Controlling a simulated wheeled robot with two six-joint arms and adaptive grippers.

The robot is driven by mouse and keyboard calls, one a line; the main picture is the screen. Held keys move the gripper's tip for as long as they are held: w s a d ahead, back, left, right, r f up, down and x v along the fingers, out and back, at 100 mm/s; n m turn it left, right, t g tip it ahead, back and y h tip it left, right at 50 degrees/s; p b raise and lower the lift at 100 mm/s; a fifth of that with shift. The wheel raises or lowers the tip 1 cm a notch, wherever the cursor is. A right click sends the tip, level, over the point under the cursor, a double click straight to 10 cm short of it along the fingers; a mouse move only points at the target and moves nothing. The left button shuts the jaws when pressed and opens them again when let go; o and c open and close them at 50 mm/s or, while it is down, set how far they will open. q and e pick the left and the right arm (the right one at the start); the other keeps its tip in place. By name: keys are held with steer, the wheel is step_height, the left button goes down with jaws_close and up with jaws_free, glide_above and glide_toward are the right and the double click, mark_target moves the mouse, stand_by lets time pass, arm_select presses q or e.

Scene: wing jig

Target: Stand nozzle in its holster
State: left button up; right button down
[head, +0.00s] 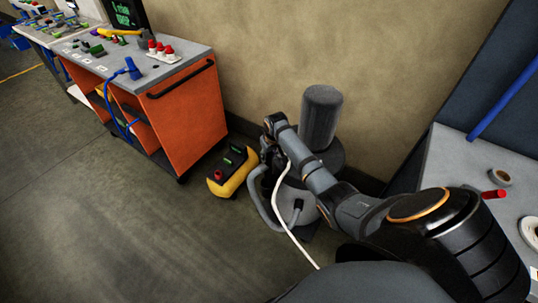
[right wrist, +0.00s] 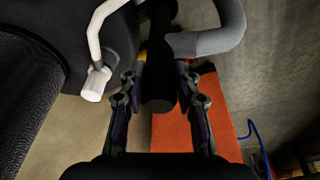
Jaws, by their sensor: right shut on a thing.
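My right gripper (head: 270,150) is beside the dark grey extractor (head: 321,115) near the wall. In the right wrist view its two fingers (right wrist: 160,105) are shut on a dark, round nozzle (right wrist: 158,82). A thick grey hose (right wrist: 222,38) curves close behind the nozzle. In the head view the grey hose (head: 262,207) loops down to the light grey lower body (head: 292,200) of the extractor. My right arm covers much of the extractor, and the nozzle is hard to make out there. I cannot pick out the holster for certain. My left gripper is not in view.
An orange cart (head: 187,115) stands to the left, with a blue tool and red-topped parts on it. A yellow and black case (head: 230,172) lies on the floor beside it. A white cable (head: 293,235) hangs near my arm. A grey table (head: 470,165) is at right.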

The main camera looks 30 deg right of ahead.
steer(key=shift+f, duration=0.3)
steer(key=c, duration=0.9)
jaws_free()
steer(key=shift+o, duration=0.2)
steer(key=v, duration=1.2)
steer(key=shift+f, duration=0.1)
